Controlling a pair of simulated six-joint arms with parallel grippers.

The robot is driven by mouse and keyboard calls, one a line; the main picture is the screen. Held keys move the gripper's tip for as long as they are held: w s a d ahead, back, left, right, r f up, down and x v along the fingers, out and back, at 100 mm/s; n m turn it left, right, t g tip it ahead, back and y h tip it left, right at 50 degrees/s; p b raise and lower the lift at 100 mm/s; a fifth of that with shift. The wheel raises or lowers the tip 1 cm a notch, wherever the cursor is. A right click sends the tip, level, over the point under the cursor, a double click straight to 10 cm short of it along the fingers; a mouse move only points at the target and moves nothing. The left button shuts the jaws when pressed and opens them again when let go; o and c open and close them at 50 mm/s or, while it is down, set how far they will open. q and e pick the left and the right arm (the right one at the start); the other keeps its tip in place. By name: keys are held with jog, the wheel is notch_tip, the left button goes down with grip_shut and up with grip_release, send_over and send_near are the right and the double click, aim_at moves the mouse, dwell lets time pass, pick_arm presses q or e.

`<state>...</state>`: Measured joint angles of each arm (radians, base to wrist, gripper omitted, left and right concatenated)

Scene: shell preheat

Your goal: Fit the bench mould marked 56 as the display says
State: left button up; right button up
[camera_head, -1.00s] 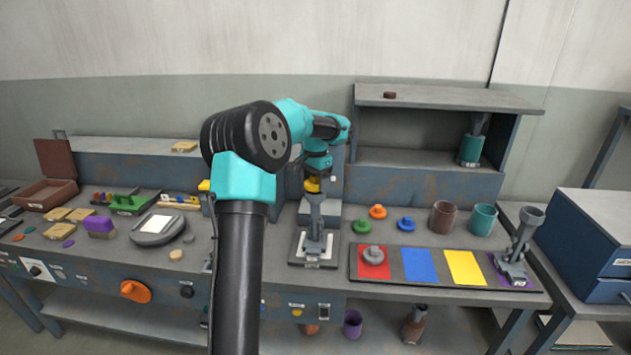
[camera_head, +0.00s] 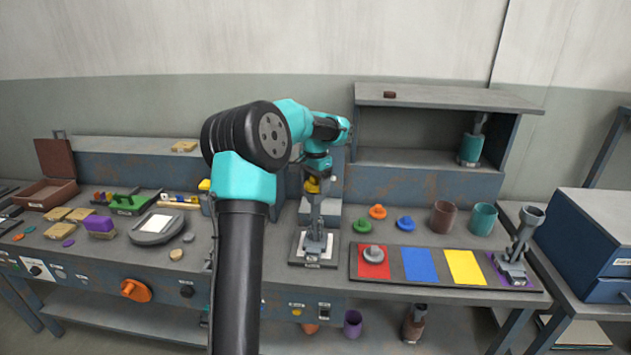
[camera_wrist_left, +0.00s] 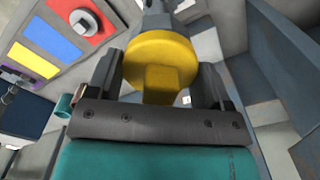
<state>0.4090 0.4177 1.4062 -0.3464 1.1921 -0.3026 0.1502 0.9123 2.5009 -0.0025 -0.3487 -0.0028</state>
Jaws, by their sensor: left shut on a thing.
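My left gripper (camera_head: 314,183) is shut on a yellow round plug with a square knob (camera_wrist_left: 160,70). The plug is right at the top of a grey mould (camera_head: 316,238) with a tall narrow neck; I cannot tell whether it is seated. This mould stands upright on a pale square pad (camera_head: 299,255) on the bench. A similar grey mould (camera_head: 519,246) stands on the purple square at the right. The numbers on the labels are too small to read. My right gripper is not in view.
A mat has a red square bearing a grey knobbed disc (camera_head: 373,254), plus bare blue (camera_head: 419,266) and yellow (camera_head: 466,267) squares. Green (camera_head: 362,227), orange (camera_head: 377,211) and blue (camera_head: 405,223) plugs lie behind it. Brown (camera_head: 443,218) and teal (camera_head: 483,219) cups stand nearby.

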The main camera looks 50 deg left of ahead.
pick_arm(q)
jog(key=shift+f, duration=0.4)
jog(key=o, duration=0.6)
jog(key=shift+o, duration=0.2)
jog(key=shift+r, duration=5.5)
